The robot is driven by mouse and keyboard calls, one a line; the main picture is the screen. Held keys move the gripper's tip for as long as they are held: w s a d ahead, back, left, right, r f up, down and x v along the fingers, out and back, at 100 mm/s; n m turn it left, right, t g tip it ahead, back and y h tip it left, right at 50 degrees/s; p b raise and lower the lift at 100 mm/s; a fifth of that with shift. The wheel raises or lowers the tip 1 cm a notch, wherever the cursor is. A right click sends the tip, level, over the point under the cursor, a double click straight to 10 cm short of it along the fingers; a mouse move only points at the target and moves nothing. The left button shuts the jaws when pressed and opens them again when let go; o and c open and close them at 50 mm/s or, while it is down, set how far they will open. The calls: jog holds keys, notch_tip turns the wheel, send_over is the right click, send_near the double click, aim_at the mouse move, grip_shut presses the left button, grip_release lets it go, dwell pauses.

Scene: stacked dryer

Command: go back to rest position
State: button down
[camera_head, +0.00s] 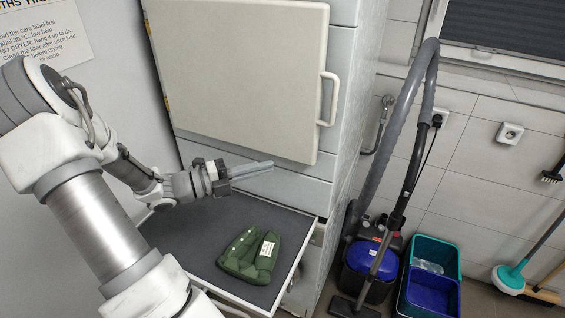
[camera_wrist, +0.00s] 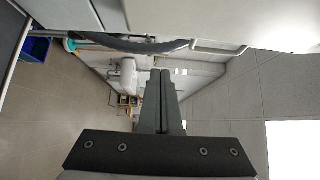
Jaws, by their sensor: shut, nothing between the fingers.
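My gripper (camera_head: 252,170) is shut and empty. In the head view it points right, above the pulled-out dark shelf (camera_head: 180,240) and just in front of the dryer's lower front. The wrist view shows its two fingers (camera_wrist: 160,100) pressed together with nothing between them. A folded green garment (camera_head: 245,256) with a white label lies on the shelf, below and apart from the gripper. The square dryer door (camera_head: 240,75) with a pale bar handle (camera_head: 329,99) stands above the gripper and looks closed.
A vacuum cleaner (camera_head: 371,268) with a tall grey hose stands on the floor right of the dryer. Next to it are teal and blue bins (camera_head: 432,272). A teal-headed brush (camera_head: 510,279) leans farther right. A care notice (camera_head: 42,30) hangs on the left wall.

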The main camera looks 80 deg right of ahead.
jog(key=shift+v, duration=0.8)
